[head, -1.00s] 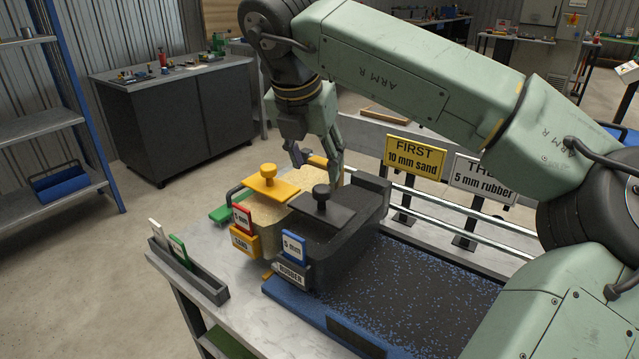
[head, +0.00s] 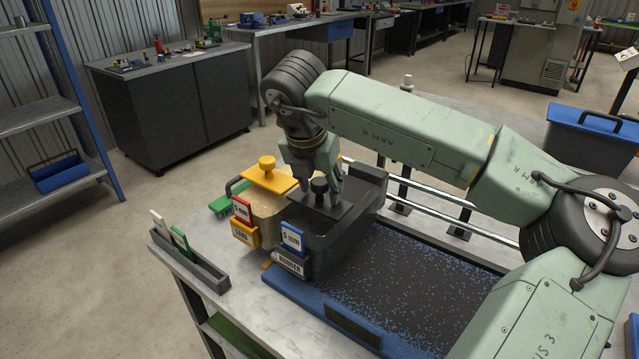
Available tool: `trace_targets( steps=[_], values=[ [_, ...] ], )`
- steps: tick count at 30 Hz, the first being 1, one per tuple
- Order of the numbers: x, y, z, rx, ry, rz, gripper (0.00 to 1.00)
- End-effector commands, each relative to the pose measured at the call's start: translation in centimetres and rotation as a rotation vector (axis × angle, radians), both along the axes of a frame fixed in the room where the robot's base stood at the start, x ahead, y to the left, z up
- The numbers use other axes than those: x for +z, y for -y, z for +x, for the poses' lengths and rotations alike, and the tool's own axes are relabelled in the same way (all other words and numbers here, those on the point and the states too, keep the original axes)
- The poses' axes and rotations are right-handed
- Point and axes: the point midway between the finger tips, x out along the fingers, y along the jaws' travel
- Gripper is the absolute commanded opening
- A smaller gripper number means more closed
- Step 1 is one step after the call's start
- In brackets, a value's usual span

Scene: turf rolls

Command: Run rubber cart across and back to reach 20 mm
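The black rubber cart (head: 345,235) stands at the left end of the dark, blue-speckled turf bed (head: 410,290). It has a black knob (head: 319,187) on its lid, a blue "5 mm" tag (head: 292,237) and a RUBBER label (head: 290,263). My gripper (head: 320,188) points down over the lid with its fingers spread on either side of the knob. I see no clear contact between fingers and knob. The yellow-lidded sand cart (head: 268,205) stands beside it on the left, with a red tag (head: 242,210).
A grey holder (head: 195,268) with white and green tags sits on the bench's left edge. A green brush-like tool (head: 225,198) lies behind it. Metal rails (head: 440,207) run along the bed's far side. The bed right of the rubber cart is clear. My arm covers the signs' area.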

Motion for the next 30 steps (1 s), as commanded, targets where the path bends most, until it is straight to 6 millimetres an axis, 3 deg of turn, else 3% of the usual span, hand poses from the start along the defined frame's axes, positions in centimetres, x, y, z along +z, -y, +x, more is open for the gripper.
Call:
trace_targets(
  steps=[18, 30],
  values=[
    [0.05, 0.00, 0.00, 0.000, 0.000, 0.000, 0.01],
    [0.05, 0.01, 0.00, -0.001, 0.000, 0.000, 0.00]
  ],
)
